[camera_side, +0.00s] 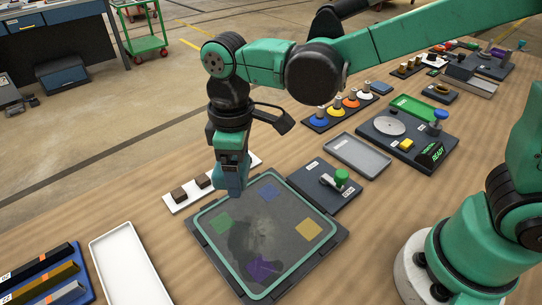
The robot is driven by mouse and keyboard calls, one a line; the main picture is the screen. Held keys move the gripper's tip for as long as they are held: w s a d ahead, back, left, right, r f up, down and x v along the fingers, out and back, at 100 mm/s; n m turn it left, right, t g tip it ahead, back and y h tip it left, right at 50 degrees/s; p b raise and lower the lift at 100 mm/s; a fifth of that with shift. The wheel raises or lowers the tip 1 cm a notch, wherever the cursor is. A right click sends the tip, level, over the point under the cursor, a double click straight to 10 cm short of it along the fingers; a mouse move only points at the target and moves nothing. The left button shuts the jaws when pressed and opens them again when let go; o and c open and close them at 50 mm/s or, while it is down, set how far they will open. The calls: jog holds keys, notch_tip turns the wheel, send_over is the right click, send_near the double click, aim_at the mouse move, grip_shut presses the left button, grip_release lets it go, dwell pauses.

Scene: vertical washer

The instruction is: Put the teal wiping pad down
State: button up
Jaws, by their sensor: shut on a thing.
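My gripper (231,170) points down at the far left corner of a dark square panel with a teal rim (275,290). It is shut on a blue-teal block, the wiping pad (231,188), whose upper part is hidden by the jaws. The pad looks just above or at the panel's corner; I cannot tell whether it touches. The panel face has green (220,224), blue (268,190), yellow (308,230) and purple (262,269) patches and dark smudges.
A white strip with brown blocks (180,194) lies just behind the gripper. A base with a green knob (341,177) stands right of the panel. An empty white tray (128,265) is at left, and a grey tray (358,155) lies behind the knob.

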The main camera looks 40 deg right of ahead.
jog(key=w+d+r+m, duration=0.5)
jog(key=w+d, duration=0.2)
jog(key=d, duration=0.4)
notch_tip(320, 180, up, 5)
jog(key=m, duration=0.4)
send_over(297, 141)
notch_tip(297, 141, down, 20)
jog(key=shift+r, duration=0.2)
jog(key=shift+f, duration=0.35)
jog(key=o, duration=1.2)
notch_tip(297, 141, up, 12)
jog(key=f, duration=0.1)
jog(key=s+a+r+t, duration=0.3)
jog(key=s+a+t, duration=0.4)
jog(key=s, duration=0.5)
jog(key=shift+s+r, duration=0.15)
jog(key=shift+s, duration=0.25)
